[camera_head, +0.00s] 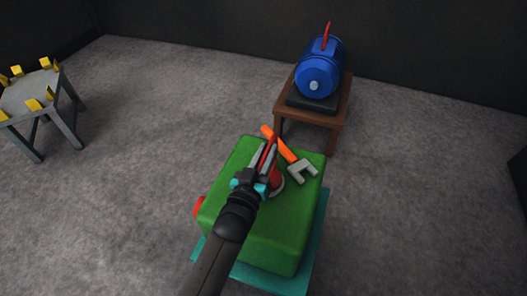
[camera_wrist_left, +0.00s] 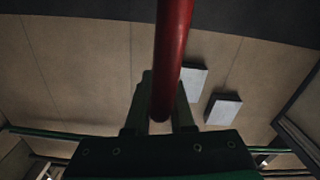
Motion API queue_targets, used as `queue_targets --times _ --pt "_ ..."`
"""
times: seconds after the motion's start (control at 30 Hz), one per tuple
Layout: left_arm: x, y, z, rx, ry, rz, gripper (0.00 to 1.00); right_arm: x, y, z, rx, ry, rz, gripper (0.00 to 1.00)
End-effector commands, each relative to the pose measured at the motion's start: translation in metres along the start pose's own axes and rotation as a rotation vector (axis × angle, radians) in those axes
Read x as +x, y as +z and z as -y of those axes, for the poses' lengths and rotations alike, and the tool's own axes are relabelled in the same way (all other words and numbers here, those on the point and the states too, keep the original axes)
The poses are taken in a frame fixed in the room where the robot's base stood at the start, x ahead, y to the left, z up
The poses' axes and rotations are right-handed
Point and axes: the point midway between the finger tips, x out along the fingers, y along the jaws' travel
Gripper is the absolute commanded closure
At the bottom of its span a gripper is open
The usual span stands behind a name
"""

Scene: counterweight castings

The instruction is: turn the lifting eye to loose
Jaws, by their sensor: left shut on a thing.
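The green casting (camera_head: 275,228) sits on a teal base. The red lifting eye (camera_head: 276,179) stands on its top, with a pale ring at its foot. My left gripper (camera_head: 267,160) reaches in from the front and is shut on the lifting eye, hiding much of it. In the left wrist view, a red bar of the eye (camera_wrist_left: 172,60) runs down between the two fingers. The eye's turn angle and thread are hidden. My right gripper is not in view.
An orange-handled spanner with grey jaws (camera_head: 302,171) lies on the casting, close to my gripper's right. A red knob (camera_head: 199,206) sticks out at its left side. A blue motor (camera_head: 318,75) stands on a brown table (camera_head: 324,116) behind.

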Motion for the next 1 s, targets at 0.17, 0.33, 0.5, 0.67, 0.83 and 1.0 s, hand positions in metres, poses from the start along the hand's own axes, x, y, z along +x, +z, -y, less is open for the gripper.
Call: queue_targets --times 0.17,0.33,0.5,0.67,0.83,1.0 --pt "-0.0005 0.0020 -0.0007 -0.002 -0.006 0.003 1.00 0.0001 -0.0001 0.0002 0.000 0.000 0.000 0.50" --pt "-0.0005 0.0022 -0.0005 -0.002 -0.006 0.004 1.00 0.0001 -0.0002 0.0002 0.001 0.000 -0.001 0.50" --pt "-0.0005 0.0023 -0.0004 -0.002 -0.006 0.004 0.71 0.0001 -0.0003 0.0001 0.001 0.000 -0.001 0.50" --pt "-0.0003 0.0015 -0.0002 -0.001 -0.005 0.002 0.53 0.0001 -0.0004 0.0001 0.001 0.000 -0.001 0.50" --pt "-0.0001 0.0009 -0.0001 0.000 -0.005 0.001 0.50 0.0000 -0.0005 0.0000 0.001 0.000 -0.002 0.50" --pt "-0.0002 0.0005 0.0003 0.001 -0.005 0.001 0.50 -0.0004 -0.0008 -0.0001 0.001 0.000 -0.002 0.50"
